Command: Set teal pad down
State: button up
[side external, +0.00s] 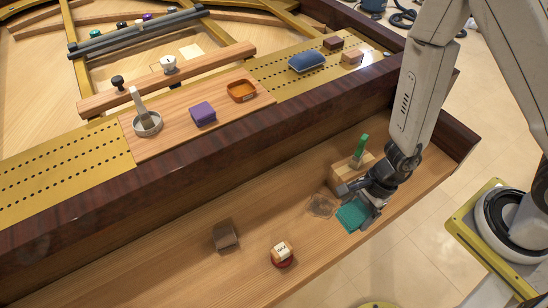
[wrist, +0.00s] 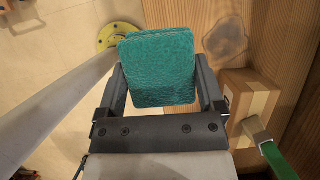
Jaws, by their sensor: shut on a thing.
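The teal pad (side external: 352,215) is a flat, textured square at the right part of the wooden shelf in the side external view. My gripper (side external: 361,202) is over the shelf with its jaws on the pad. In the wrist view the teal pad (wrist: 158,66) sits between the two dark fingers, which press on its left and right edges. The pad looks close to the shelf's front edge; I cannot tell whether its underside touches the wood.
A dark stain (side external: 321,206) marks the shelf left of the pad. Bare shelf lies between.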

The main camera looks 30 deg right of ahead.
jog(key=a, duration=2.5)
jog(key=shift+a+r+n, duration=0.2)
jog(key=shift+a+n, duration=0.1)
jog(key=shift+a, duration=0.05)
send_over(202, 289)
jog(key=d, duration=0.2)
jog(key=shift+a+f, duration=0.15)
jog(key=shift+f, duration=4.6)
jog(key=shift+w+a+f, duration=0.1)
jog(key=shift+a+f, duration=0.05)
jog(key=shift+f, duration=1.6)
jog(key=shift+f, duration=0.1)
